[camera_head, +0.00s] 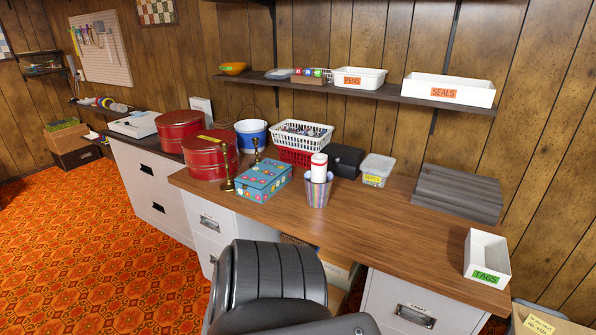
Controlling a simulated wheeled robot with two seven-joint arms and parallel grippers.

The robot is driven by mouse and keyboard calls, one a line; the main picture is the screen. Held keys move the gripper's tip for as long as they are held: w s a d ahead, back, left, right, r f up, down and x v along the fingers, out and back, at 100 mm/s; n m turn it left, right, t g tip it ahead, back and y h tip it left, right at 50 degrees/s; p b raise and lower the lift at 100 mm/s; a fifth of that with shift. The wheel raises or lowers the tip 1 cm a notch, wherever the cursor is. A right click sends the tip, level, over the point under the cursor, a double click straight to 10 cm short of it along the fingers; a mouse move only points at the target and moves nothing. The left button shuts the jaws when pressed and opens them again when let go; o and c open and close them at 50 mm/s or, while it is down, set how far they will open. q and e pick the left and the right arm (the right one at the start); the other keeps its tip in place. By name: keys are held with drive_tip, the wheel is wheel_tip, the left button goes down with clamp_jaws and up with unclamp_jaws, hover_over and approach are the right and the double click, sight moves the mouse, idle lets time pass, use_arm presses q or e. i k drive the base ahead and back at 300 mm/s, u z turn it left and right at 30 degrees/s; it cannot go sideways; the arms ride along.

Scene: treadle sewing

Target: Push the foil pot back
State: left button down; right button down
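Neither of my grippers shows in the head view.
A black chair (278,273) stands before the desk. Brass candlesticks (228,171), red tins (208,157) and baskets (302,134) crowd the left. Bare desktop lies right of the pot. A shelf (380,94) hangs above.

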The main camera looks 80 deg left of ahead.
sight(318, 195)
drive_tip(key=u, duration=0.65)
drive_tip(key=i, duration=0.75)
drive_tip(key=u, duration=0.9)
